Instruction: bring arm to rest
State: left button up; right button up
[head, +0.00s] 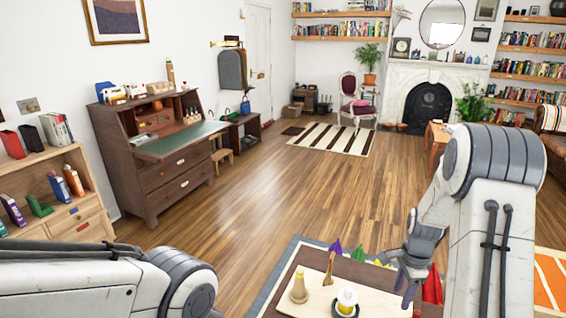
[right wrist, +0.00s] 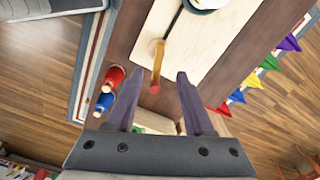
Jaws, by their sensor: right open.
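My right gripper (head: 407,285) hangs over the right side of the low table (head: 378,272) in the head view. In the right wrist view its two fingers (right wrist: 153,82) are apart, with nothing held between them. A wooden stick-like piece with a red end (right wrist: 157,66) shows beyond and between the fingertips; I cannot tell how far below them it is. My left arm (head: 90,280) comes in at the lower left of the head view, and its gripper is out of the picture.
A pale board (head: 290,308) on the table bears a tan bottle-shaped piece (head: 299,287) and a dark dish with a white and yellow thing (head: 346,298). Coloured pennants (right wrist: 246,80) line the table's edge. Red (right wrist: 113,77) and blue (right wrist: 103,103) pieces stand nearby. The wooden floor (head: 260,205) beyond is open.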

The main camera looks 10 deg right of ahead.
jog(key=s+a+r+n, duration=0.1)
jog(key=a+r+n, duration=0.45)
jog(key=a, duration=0.45)
jog(key=s+a+r+n, duration=0.2)
jog(key=a+r+n, duration=0.3)
jog(key=a, duration=0.5)
jog(key=s+a+r+n, duration=0.2)
jog(key=s+a+n, duration=0.4)
jog(key=s+n, duration=0.2)
jog(key=s+a+r+n+y, duration=0.1)
jog(key=s+a+r+n, duration=0.1)
jog(key=s+a+n, duration=0.4)
jog(key=s+n, duration=0.2)
jog(key=s, duration=0.3)
jog(key=shift+a+r, duration=0.3)
jog(key=shift+a, duration=0.1)
jog(key=shift+w, duration=0.1)
